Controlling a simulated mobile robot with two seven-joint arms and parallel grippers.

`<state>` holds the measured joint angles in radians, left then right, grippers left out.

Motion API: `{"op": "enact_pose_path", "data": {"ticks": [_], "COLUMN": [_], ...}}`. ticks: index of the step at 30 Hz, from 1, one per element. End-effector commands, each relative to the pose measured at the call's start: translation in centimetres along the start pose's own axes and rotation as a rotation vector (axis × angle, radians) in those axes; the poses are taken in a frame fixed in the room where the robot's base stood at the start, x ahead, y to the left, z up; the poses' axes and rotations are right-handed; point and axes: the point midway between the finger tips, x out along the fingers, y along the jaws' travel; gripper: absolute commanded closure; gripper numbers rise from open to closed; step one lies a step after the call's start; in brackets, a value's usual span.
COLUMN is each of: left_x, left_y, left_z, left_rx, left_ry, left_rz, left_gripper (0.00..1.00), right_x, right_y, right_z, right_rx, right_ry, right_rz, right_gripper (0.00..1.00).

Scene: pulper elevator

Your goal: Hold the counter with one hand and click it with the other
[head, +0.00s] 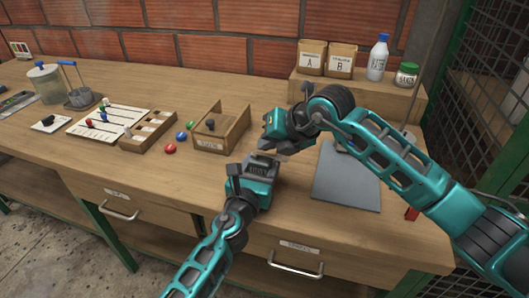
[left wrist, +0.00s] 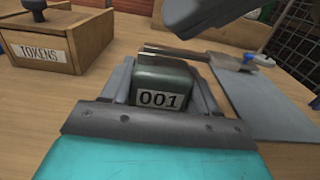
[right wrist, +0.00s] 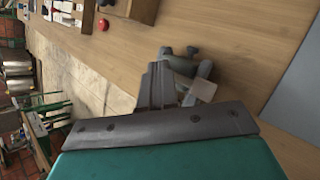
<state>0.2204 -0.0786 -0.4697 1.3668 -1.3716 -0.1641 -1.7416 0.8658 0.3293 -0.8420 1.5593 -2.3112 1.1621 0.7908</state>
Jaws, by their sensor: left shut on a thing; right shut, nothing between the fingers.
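The counter (left wrist: 160,87) is a dark grey-green block with a white label reading 001. My left gripper (head: 260,164) is shut on it, with a finger on each side in the left wrist view. In the head view the counter is mostly hidden by the gripper. My right gripper (head: 276,138) is shut and empty, just above and behind the left gripper. Its dark fingers also show in the right wrist view (right wrist: 160,85), pointing towards the left gripper. I cannot tell whether they touch the counter.
The TOKENS box (head: 221,131) stands left of my grippers, with red and blue tokens beside it. A grey mat (head: 346,178) lies to the right. A raised shelf (head: 385,96) holds boxes A and B and bottles.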

Motion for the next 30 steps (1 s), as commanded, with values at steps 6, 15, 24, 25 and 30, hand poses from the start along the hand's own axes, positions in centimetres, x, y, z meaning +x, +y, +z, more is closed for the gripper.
{"op": "enact_pose_path", "data": {"ticks": [6,15,24,25,30], "left_x": [-0.01,-0.01,-0.01,-0.01,-0.01], "left_y": [0.0,0.0,-0.01,-0.01,-0.02], "left_z": [-0.04,-0.04,-0.03,-0.03,-0.02], "left_rx": [0.0,0.0,0.0,0.0,0.0], "left_ry": [0.001,0.001,0.0,0.0,0.0], "left_rz": [0.0,0.0,0.0,0.0,0.0], "left_gripper": [0.73,0.73,0.73,0.73,0.73], "right_x": [0.11,0.37,0.66,0.69,0.86], "right_y": [-0.1,-0.3,-0.53,-0.55,-0.68], "right_z": [-0.07,-0.25,-0.49,-0.51,-0.65], "right_rx": [0.0,0.0,0.0,0.0,0.001], "right_ry": [0.0,0.0,0.001,0.002,0.002], "right_rz": [0.0,-0.001,-0.002,-0.002,-0.003], "right_gripper": [1.0,1.0,1.0,1.0,1.0]}}
